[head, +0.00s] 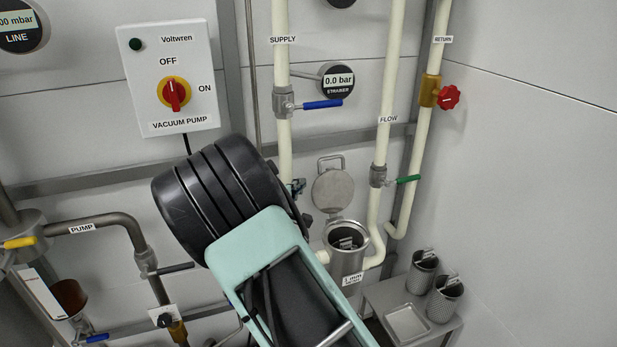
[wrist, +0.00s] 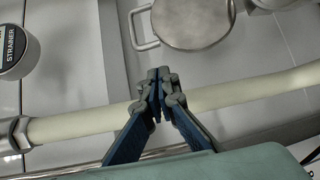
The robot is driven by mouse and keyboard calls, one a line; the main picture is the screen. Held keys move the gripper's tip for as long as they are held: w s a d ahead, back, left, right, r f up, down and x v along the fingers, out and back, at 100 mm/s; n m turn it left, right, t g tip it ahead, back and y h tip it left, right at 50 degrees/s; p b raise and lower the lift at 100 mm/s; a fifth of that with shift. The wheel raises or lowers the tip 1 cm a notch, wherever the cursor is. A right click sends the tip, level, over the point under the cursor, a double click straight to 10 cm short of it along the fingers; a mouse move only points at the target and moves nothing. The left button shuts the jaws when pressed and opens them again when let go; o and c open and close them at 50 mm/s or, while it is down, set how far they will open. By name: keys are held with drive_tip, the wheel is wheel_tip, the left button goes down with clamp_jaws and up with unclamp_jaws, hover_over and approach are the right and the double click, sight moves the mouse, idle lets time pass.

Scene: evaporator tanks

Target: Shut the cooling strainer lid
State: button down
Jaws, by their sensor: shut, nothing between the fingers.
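The strainer lid (head: 332,191) is a round grey metal disc with a bar handle at its top. It stands open and upright behind the strainer body (head: 347,262), an open metal cylinder with a basket inside. In the wrist view the lid (wrist: 192,22) is at the top, with its handle (wrist: 143,28) to its left. My gripper (head: 298,187) is left of the lid in the head view, partly hidden behind my arm. In the wrist view its dark fingers (wrist: 158,95) are shut and empty, apart from the lid in the picture.
The cream supply pipe (head: 284,150) runs behind my fingers, with a blue-handled valve (head: 322,104) above. The flow pipe with its green-handled valve (head: 408,179) stands right of the lid. Two spare baskets (head: 445,298) and a tray (head: 407,323) sit on a small table at lower right.

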drive_tip(key=p+x, duration=0.2)
drive_tip(key=x, duration=0.7)
drive_tip(key=shift+w+d, duration=0.2)
drive_tip(key=shift+w, duration=0.15)
drive_tip(key=shift+s+f+b, duration=0.15)
drive_tip(key=shift+f+b, duration=0.05)
drive_tip(key=shift+b, duration=0.4)
